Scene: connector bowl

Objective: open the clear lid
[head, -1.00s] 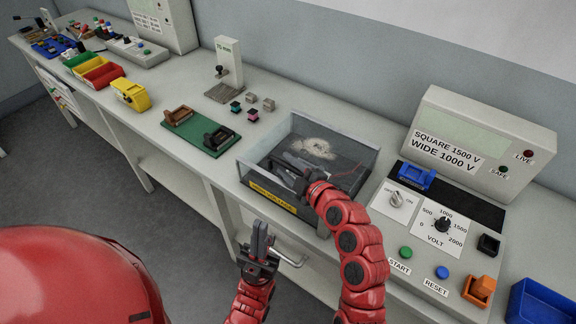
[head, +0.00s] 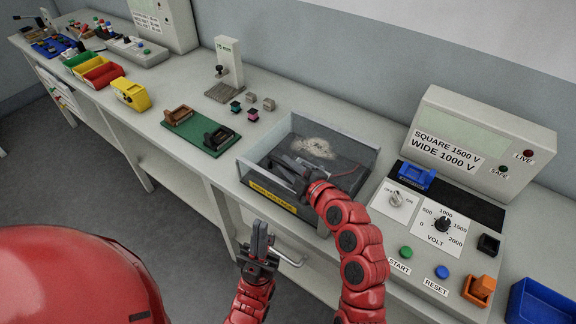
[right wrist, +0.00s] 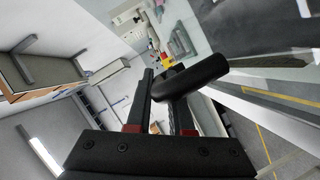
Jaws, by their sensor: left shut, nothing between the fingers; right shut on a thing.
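The clear-walled box (head: 364,163) stands at the bench's front edge in the middle of the head view, with a dark floor and a pale patch inside. I cannot tell clearly how its clear lid sits. My right gripper (head: 288,170) is at the front left of the box. In the right wrist view my right gripper (right wrist: 163,88) is shut on a thick black bar, the lid handle (right wrist: 195,79). My left gripper (head: 260,240) is shut and empty, below and in front of the box, by a grey rail (head: 290,258).
Right of the box are a control panel with a volt knob (head: 443,224), a green start button (head: 405,252) and a blue reset button (head: 442,272). A green board (head: 195,140) with clamps lies to the left. A blue bin (head: 540,303) is at the far right.

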